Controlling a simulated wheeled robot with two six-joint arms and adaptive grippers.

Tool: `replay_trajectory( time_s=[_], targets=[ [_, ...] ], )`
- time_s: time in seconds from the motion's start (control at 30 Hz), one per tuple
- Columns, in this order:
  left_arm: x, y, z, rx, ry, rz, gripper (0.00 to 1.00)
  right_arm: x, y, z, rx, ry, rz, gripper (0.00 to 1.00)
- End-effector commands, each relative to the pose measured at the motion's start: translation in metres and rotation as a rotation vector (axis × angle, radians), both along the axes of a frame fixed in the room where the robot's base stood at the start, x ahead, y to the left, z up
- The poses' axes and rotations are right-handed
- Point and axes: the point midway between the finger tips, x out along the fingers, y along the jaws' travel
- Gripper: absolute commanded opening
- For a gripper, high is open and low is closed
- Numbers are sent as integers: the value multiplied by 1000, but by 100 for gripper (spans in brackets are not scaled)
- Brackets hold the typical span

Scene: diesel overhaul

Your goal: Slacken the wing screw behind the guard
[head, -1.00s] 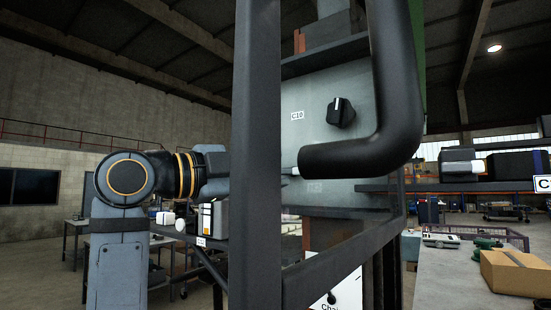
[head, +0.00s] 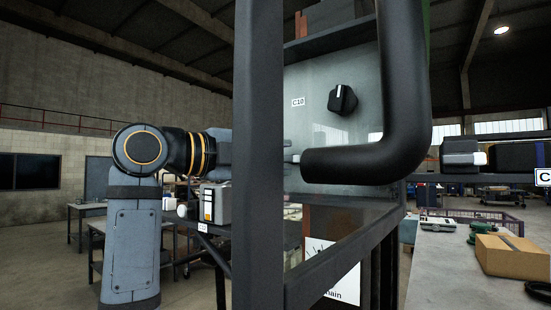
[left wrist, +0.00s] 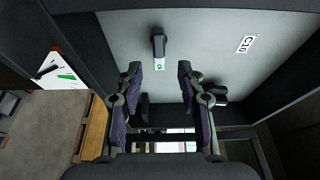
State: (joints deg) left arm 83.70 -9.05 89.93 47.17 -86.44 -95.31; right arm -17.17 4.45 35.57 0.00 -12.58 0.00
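A pale grey panel (head: 330,135) labelled C10 (head: 298,102) stands behind the dark guard frame (head: 258,180). A black winged knob (head: 342,100) with a white mark sits on it. In the left wrist view a black wing-shaped piece (left wrist: 158,45) stands on the panel, with a small green-and-white label (left wrist: 159,66) below it. My left gripper (left wrist: 161,79) is open and empty, its fingers apart in front of the panel, below that piece. In the head view the guard post hides most of the gripper; only a light tip (head: 291,158) shows. My right gripper is not in view.
A thick black bent pipe (head: 400,110) crosses in front of the panel, just right of the knob. A second dark object (left wrist: 217,91) sits beside my right-hand finger in the wrist view. A bench (head: 445,265) with a cardboard box (head: 508,256) stands at right.

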Motion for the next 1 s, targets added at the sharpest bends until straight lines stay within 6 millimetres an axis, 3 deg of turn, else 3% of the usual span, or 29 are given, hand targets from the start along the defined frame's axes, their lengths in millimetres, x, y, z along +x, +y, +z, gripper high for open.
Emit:
replay_trajectory(
  time_s=[1.0],
  targets=[
    [30,-22,1,-1,2,-1,39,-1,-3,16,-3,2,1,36]
  ],
)
